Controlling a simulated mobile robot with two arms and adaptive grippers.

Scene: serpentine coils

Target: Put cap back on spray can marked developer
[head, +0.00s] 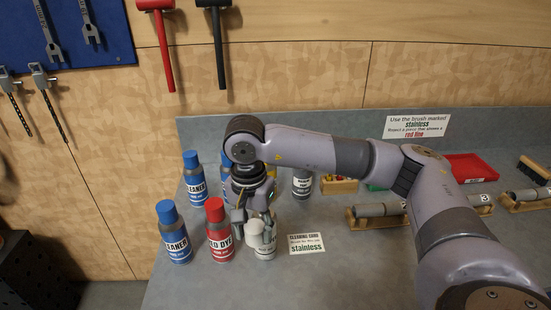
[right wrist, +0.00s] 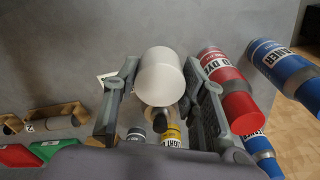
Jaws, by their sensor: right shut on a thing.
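A white spray can (head: 265,252) stands on the grey worktop beside the red dye can, its label partly readable. A white cap (head: 255,228) is at its top, between the fingers of my right gripper (head: 254,222). In the right wrist view the white cap (right wrist: 160,78) fills the space between the two fingers of my right gripper (right wrist: 158,92). The gripper is shut on it. I cannot tell whether the cap is fully seated on the can. The word developer is not readable. My left gripper is not in view.
A red dye can (head: 219,235) stands close on the left, with blue cleaner cans (head: 174,235) farther left. A dark-labelled can (head: 302,183) stands behind. A printed card (head: 306,244) lies to the right. Wooden holders (head: 380,215) with metal cylinders are farther right.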

